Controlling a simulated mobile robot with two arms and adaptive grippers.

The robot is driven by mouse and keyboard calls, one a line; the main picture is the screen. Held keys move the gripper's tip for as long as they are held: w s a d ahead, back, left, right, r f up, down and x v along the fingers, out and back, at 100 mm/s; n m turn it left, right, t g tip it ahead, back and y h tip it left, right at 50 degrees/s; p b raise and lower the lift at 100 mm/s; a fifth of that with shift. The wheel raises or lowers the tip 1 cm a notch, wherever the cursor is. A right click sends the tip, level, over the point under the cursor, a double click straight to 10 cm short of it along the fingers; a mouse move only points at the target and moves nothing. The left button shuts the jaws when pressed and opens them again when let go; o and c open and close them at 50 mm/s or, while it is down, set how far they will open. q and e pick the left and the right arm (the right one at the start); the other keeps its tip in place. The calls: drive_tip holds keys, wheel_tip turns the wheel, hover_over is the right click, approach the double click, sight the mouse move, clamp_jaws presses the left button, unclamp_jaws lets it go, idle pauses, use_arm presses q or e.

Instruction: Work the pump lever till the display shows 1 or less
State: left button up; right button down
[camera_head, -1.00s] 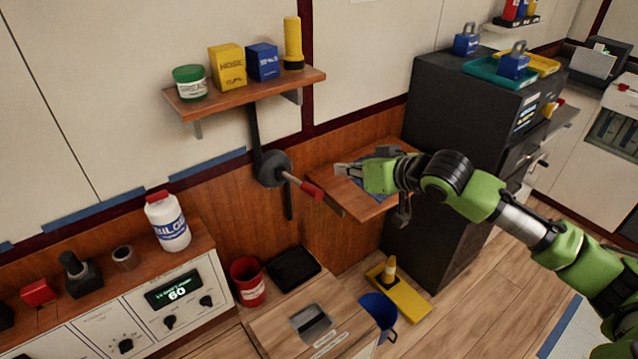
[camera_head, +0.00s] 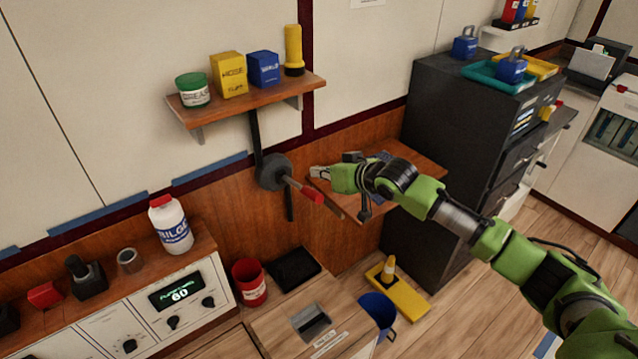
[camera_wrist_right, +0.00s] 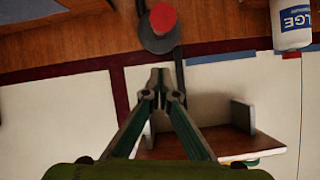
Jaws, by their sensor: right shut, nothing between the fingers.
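The pump lever is a grey arm with a red grip (camera_head: 312,195) on a round dark hub (camera_head: 273,171) fixed to the wall. It points out to the right and slightly down. In the right wrist view the red grip (camera_wrist_right: 163,17) shows end-on at the top. The display (camera_head: 175,289) on the white panel at lower left reads 60. My right gripper (camera_head: 318,173) is shut and empty, just above and right of the red grip, seemingly apart from it. In the right wrist view the fingertips (camera_wrist_right: 161,75) meet below the hub. My left gripper is out of view.
A small wooden side shelf (camera_head: 425,165) lies under my right forearm. A dark cabinet (camera_head: 450,110) stands to the right. A white bilge bottle (camera_head: 171,228) stands left.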

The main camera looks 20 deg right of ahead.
sight(301, 187)
drive_tip(key=shift+s+a+f+p, duration=0.1)
drive_tip(key=shift+s+f+p, duration=0.1)
drive_tip(key=shift+f, duration=0.45)
drive_tip(key=shift+s+a+f+p, duration=0.1)
drive_tip(key=shift+s+f+p, duration=0.1)
drive_tip(key=shift+f, duration=0.45)
drive_tip(key=shift+s+a+f+p, duration=0.1)
drive_tip(key=shift+s+f+p, duration=0.1)
drive_tip(key=shift+f, duration=0.45)
drive_tip(key=shift+f, duration=0.1)
